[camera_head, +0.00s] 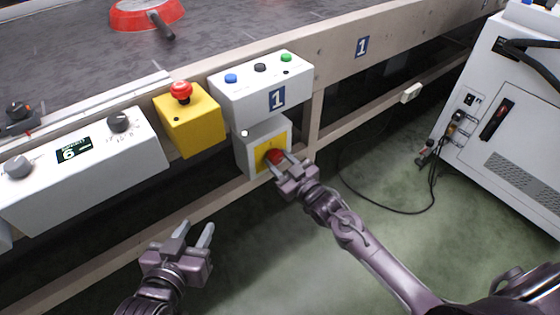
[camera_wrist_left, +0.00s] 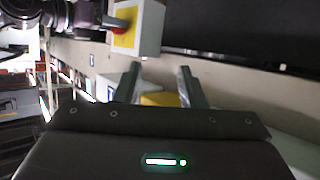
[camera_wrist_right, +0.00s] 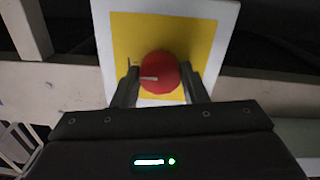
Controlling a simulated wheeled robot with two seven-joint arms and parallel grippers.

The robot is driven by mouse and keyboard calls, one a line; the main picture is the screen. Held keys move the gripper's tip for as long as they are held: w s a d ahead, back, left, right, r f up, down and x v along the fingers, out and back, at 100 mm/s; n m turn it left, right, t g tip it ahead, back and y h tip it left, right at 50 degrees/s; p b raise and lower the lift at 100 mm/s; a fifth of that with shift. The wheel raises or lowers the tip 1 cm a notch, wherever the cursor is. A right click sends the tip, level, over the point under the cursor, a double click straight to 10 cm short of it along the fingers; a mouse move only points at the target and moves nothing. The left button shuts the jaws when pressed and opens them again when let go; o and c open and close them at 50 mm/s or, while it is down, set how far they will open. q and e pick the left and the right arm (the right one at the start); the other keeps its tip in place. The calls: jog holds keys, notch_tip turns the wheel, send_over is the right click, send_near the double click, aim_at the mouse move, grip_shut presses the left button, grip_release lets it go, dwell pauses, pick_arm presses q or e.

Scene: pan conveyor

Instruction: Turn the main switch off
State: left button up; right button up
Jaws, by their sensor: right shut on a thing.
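The main switch is a round red knob (camera_head: 274,157) on a yellow plate on the front of a small grey box (camera_head: 252,152). In the right wrist view the red knob (camera_wrist_right: 160,73) sits between my right fingertips, with a pale mark pointing to the left. My right gripper (camera_head: 283,163) is shut on the knob. The switch box also shows in the left wrist view (camera_wrist_left: 150,30). My left gripper (camera_head: 193,236) is open and empty, below and left of the switch, apart from everything.
A yellow box with a red emergency button (camera_head: 181,90) stands left of the switch. A white button box (camera_head: 262,88) is above it. A control panel with knobs (camera_head: 80,165) is at left. A red pan (camera_head: 146,14) lies on the conveyor. A white cabinet (camera_head: 500,110) stands at right.

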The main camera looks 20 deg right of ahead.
jog(key=shift+n+p, duration=0.55)
jog(key=shift+n, duration=0.55)
jog(key=n+p, duration=0.1)
jog(key=n, duration=0.1)
jog(key=shift+n, duration=0.3)
jog(key=n+p, duration=0.1)
jog(key=n, duration=0.5)
jog(key=shift+n, duration=0.3)
jog(key=n+p, duration=0.1)
jog(key=n, duration=0.2)
jog(key=shift+y, duration=0.3)
pick_arm(q)
jog(key=s+a+f+g+y, duration=0.4)
jog(key=s+f+g, duration=0.4)
jog(key=s+f, duration=0.2)
jog(key=shift+s+a+f+g, duration=0.2)
jog(key=shift+a+f+g, duration=0.1)
jog(key=shift+a+f, duration=0.3)
pick_arm(e)
jog(key=shift+n, duration=0.8)
pick_arm(q)
jog(key=shift+a+r, duration=0.1)
pick_arm(e)
jog(key=shift+f, duration=0.1)
pick_arm(q)
jog(key=shift+s, duration=0.1)
pick_arm(e)
jog(key=o, duration=1)
jog(key=shift+c, duration=0.2)
